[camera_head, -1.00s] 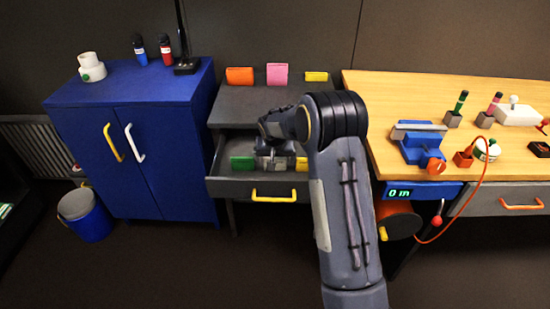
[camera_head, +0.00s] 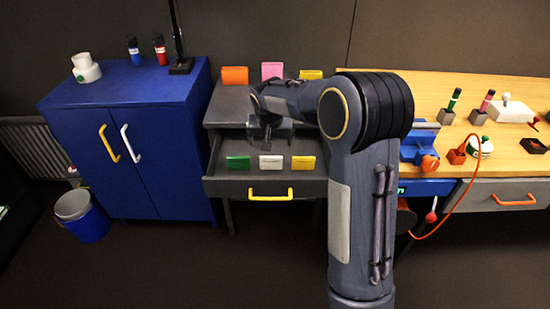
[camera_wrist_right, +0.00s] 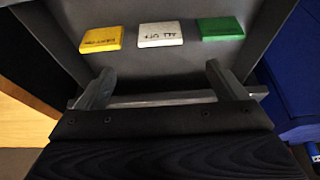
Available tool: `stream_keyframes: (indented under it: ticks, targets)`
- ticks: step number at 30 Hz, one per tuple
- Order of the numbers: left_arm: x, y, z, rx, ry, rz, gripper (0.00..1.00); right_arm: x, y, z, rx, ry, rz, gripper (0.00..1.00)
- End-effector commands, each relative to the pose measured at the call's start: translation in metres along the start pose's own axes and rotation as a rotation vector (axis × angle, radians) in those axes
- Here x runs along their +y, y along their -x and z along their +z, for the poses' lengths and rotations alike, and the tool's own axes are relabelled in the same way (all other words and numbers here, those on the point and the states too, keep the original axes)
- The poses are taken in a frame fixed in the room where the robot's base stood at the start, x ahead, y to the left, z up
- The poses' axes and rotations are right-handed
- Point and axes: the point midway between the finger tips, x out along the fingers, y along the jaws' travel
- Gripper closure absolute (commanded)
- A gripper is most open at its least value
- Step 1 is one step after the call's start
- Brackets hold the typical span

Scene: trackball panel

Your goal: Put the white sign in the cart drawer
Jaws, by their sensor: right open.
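The white sign (camera_head: 271,162) stands in the open cart drawer (camera_head: 226,188), between a green sign (camera_head: 238,162) and a yellow sign (camera_head: 303,163). In the right wrist view the white sign (camera_wrist_right: 160,35) shows dark lettering and sits in front of the fingers, apart from them. My right gripper (camera_head: 267,142) is above the drawer, behind the white sign, pointing down. Its two fingers (camera_wrist_right: 160,85) are spread with nothing between them. My left gripper is not in view.
Orange (camera_head: 235,76), pink (camera_head: 272,71) and yellow (camera_head: 311,75) signs stand at the back of the cart top (camera_head: 225,105). A blue cabinet (camera_head: 130,150) stands left. A wooden workbench (camera_head: 435,92) with a blue vise (camera_head: 415,148) and tools is right.

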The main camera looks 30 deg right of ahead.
Motion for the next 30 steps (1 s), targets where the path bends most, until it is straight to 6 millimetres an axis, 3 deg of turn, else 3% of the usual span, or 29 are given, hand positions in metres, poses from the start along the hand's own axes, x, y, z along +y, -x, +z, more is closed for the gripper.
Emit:
stream_keyframes:
  ticks: [5,8,12,15,18,22,25,30]
  targets:
    - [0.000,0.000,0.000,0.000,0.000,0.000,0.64,0.019,0.043,0.035,-0.045,-0.010,-0.110,0.08]
    - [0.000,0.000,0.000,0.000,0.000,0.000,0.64,0.032,0.081,0.078,-0.077,0.009,-0.221,0.08]
    - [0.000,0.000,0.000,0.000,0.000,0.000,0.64,0.043,0.132,0.151,-0.086,0.076,-0.370,0.08]
    - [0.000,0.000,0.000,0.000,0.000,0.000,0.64,0.048,0.158,0.206,-0.073,0.140,-0.450,0.08]
    - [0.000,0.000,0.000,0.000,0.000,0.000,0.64,0.051,0.170,0.254,-0.052,0.201,-0.501,0.08]
    - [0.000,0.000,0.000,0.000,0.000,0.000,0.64,0.052,0.174,0.296,-0.030,0.259,-0.531,0.08]
    - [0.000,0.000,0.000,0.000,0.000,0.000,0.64,0.052,0.173,0.312,-0.022,0.282,-0.540,0.08]
    - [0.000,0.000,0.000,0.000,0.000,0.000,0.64,0.052,0.173,0.317,-0.021,0.290,-0.542,0.08]
